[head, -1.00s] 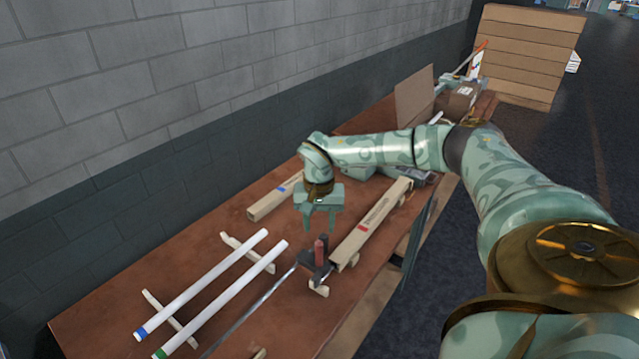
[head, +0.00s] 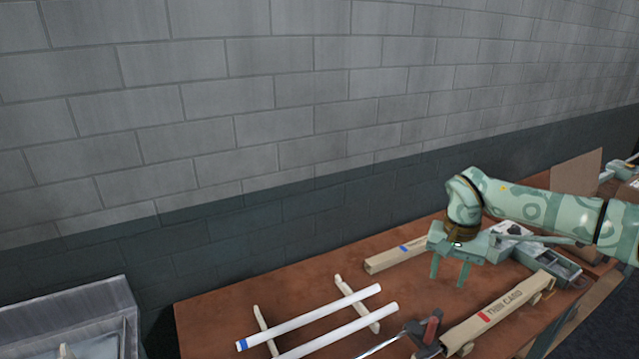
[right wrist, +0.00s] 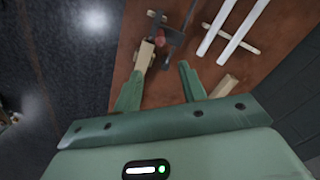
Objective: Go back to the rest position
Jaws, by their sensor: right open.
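My right gripper (head: 451,271) hangs over the right part of the brown workbench (head: 235,310), pointing down, open and empty. In the right wrist view its two fingers (right wrist: 160,88) stand apart with nothing between their tips. My left gripper is not in view. Two white glass tubes (head: 318,319) lie side by side on pale wooden supports (head: 352,303), left of the gripper; the far one has a blue end. The tubes also show in the right wrist view (right wrist: 239,38), apart from the gripper.
A long box marked "THIN CARD" (head: 503,308) lies right of the gripper, and another long box (head: 396,254) lies behind it. A red-handled tool (head: 431,328) lies in front. A grey bin (head: 80,315) stands left of the bench. A block wall (head: 250,110) runs behind.

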